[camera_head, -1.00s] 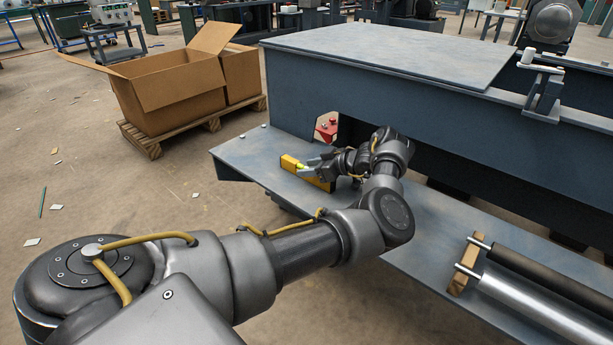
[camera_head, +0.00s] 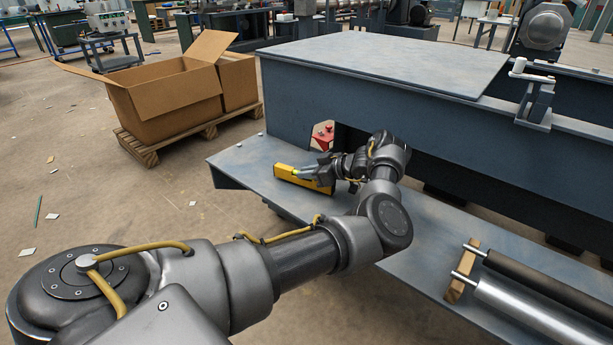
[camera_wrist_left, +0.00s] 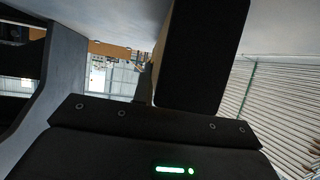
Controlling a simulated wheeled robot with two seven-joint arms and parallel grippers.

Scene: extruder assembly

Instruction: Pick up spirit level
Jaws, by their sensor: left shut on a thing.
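The spirit level (camera_head: 289,175) is a yellow bar on the blue-grey shelf of the machine, in the middle of the head view. My left gripper (camera_head: 318,173) reaches it from the right and is shut on it. The gripper covers part of the level's top. Whether the level touches the shelf or is slightly raised is hard to tell. In the left wrist view a large dark finger (camera_wrist_left: 195,55) fills the upper middle, and the level cannot be made out clearly. My right gripper is not in view.
The shelf (camera_head: 240,165) runs along the machine's front. A red object (camera_head: 323,133) shows at an opening behind the level. Two rollers (camera_head: 540,320) rest on a wooden block (camera_head: 461,280) at the lower right. Cardboard boxes (camera_head: 165,105) stand on a pallet (camera_head: 150,153) at left.

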